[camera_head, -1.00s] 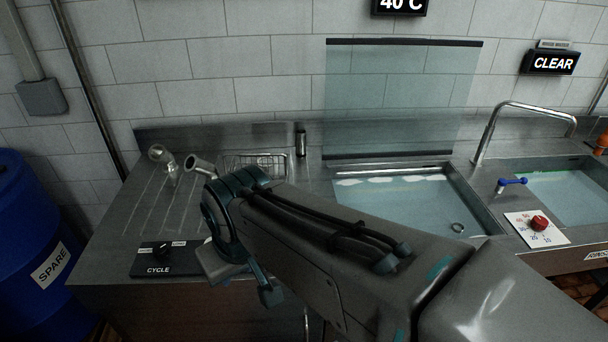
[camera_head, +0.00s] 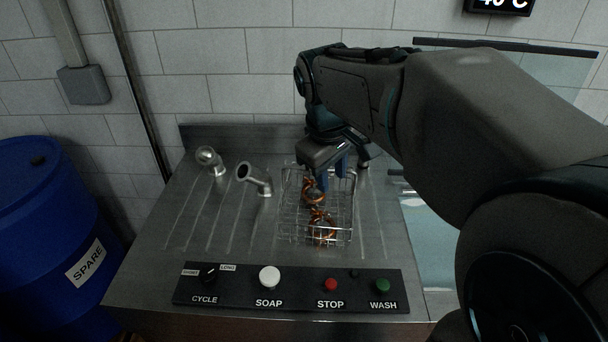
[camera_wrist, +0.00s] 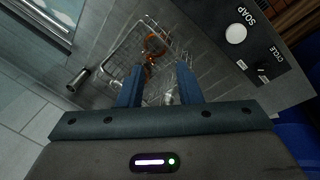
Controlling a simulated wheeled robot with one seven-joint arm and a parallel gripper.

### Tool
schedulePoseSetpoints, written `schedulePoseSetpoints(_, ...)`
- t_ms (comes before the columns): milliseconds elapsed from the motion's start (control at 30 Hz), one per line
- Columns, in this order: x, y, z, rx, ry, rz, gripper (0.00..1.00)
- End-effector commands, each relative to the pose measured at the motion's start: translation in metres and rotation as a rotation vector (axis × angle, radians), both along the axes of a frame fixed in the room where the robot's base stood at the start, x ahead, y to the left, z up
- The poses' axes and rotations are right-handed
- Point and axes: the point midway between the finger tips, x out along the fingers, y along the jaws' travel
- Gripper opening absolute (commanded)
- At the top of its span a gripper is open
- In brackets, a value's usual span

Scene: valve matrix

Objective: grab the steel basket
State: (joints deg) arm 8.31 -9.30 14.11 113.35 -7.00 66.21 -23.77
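The steel basket (camera_head: 351,222) is a wire-mesh box standing on the ribbed steel drainboard, with copper-coloured ring-shaped parts (camera_head: 322,228) inside. My gripper (camera_head: 332,180) points down over the basket's back end, its blue fingers close to the back rim. In the wrist view the two fingers of my gripper (camera_wrist: 158,70) are spread apart, with the basket (camera_wrist: 119,48) beyond and between them. I cannot tell whether a finger touches the wire. Nothing is visibly gripped.
Two metal pipe fittings (camera_head: 257,180) stand left of the basket. A black control panel (camera_head: 235,296) with a knob and buttons lies in front. A blue barrel (camera_head: 45,215) stands at the left. A water-filled basin (camera_head: 432,250) and a glass screen are at the right.

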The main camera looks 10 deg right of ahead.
Motion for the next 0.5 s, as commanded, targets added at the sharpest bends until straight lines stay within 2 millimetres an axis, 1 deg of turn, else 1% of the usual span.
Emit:
schedulePoseSetpoints(33,0.021,0.002,-0.001,-0.014,0.031,0.062,0.32)
schedulePoseSetpoints(200,0.081,0.01,0.004,-0.038,0.116,0.285,0.32)
schedulePoseSetpoints(333,0.124,0.01,0.002,-0.025,0.168,0.444,0.32)
schedulePoseSetpoints(400,0.143,0.007,0.0,-0.009,0.188,0.517,0.32)
schedulePoseSetpoints(500,0.166,0.001,-0.003,0.017,0.208,0.604,0.32)
